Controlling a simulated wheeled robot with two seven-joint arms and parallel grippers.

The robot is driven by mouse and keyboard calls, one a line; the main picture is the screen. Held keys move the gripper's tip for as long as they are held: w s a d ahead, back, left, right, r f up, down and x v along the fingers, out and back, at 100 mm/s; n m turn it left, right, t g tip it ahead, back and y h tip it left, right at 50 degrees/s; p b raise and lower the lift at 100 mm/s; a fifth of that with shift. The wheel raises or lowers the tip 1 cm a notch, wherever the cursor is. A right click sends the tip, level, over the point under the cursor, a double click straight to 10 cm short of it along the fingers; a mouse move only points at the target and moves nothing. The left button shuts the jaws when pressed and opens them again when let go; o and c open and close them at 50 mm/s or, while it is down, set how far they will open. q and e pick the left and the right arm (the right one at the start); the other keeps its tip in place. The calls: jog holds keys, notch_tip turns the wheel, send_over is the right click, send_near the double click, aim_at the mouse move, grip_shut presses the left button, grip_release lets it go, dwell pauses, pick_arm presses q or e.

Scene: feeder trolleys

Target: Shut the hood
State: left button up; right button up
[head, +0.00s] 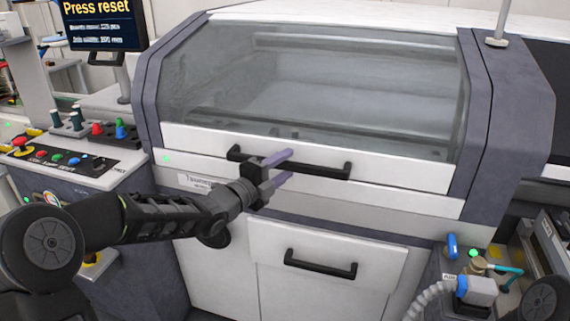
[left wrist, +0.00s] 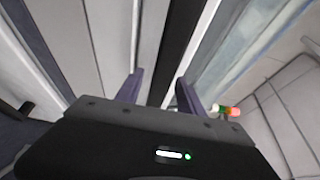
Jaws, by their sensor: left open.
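The hood (head: 400,165) is a large clear window with a white front strip on the grey machine. It looks lowered, its front strip close above the white panel below; I cannot tell whether it is fully seated. A black bar handle (head: 325,169) runs across its front strip. My left gripper (head: 287,166) is open, its purple fingers at the handle's left half. In the left wrist view, the dark handle bar (left wrist: 180,40) runs between the spread fingers of the left gripper (left wrist: 160,78); contact is unclear. My right gripper is out of view.
A lower white door has its own black handle (head: 320,265). A control panel (head: 75,158) with coloured buttons stands at the left, under a screen (head: 103,22) reading "Press reset". A box with a blue lever (head: 452,246) and hose stands at the lower right.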

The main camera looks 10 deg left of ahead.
pick_arm(q)
jog(key=shift+w+d, duration=0.15)
jog(key=shift+w, duration=0.05)
grip_shut()
dwell(0.4)
dwell(1.0)
